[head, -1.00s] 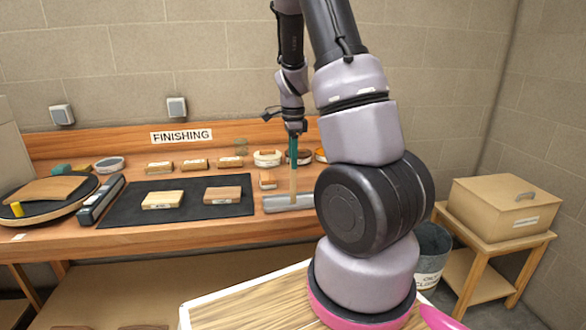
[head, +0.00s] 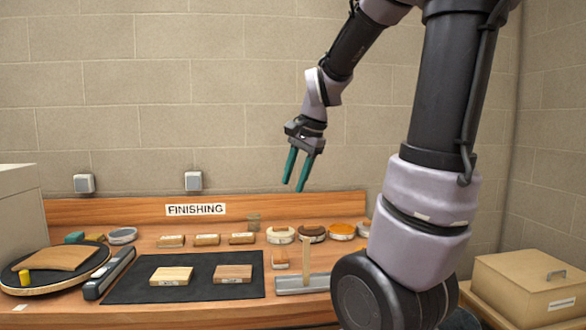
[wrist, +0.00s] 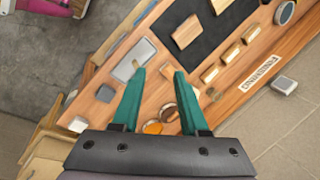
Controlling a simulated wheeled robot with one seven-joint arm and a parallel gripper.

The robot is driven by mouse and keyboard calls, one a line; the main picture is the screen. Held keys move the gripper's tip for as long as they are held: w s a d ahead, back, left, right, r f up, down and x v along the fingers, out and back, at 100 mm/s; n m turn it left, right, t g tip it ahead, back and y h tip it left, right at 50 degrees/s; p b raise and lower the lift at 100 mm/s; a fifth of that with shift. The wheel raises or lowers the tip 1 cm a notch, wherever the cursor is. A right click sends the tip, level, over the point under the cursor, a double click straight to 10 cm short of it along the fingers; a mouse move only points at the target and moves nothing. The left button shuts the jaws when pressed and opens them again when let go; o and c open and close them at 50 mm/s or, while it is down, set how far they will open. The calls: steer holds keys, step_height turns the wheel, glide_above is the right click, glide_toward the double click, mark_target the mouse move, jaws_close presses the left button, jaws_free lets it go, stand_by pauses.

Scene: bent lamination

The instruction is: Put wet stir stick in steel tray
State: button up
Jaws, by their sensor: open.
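The stir stick (head: 306,262) is a thin pale wooden stick. It stands roughly upright, with its lower end at the steel tray (head: 287,284) on the bench. The tray is a shallow grey metal tray, also in the wrist view (wrist: 131,58), where the stick is seen nearly end-on and is hard to make out. My gripper (head: 293,187) has teal fingers, spread apart with nothing between them. It is well above the bench and the stick, clear of both. In the wrist view the open fingers (wrist: 160,71) point down at the bench.
A black mat (head: 200,276) with two wooden blocks lies left of the tray. Small blocks and round tins (head: 342,231) line the back of the bench. A small block (head: 280,262) sits just behind the tray. A sander-like disc (head: 55,268) is at far left. The air around my gripper is clear.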

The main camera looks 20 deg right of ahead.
steer(key=s+a+r+n+t, duration=0.1)
steer(key=s+a+r+n, duration=0.1)
steer(key=s+n, duration=0.2)
steer(key=s+a+r+n+t, duration=0.2)
steer(key=s+a+r+n, duration=0.1)
steer(key=s, duration=0.4)
steer(key=shift+a+r+n, duration=0.15)
steer(key=shift+a+n, duration=0.15)
steer(key=shift+n, duration=0.5)
steer(key=shift+d, duration=0.1)
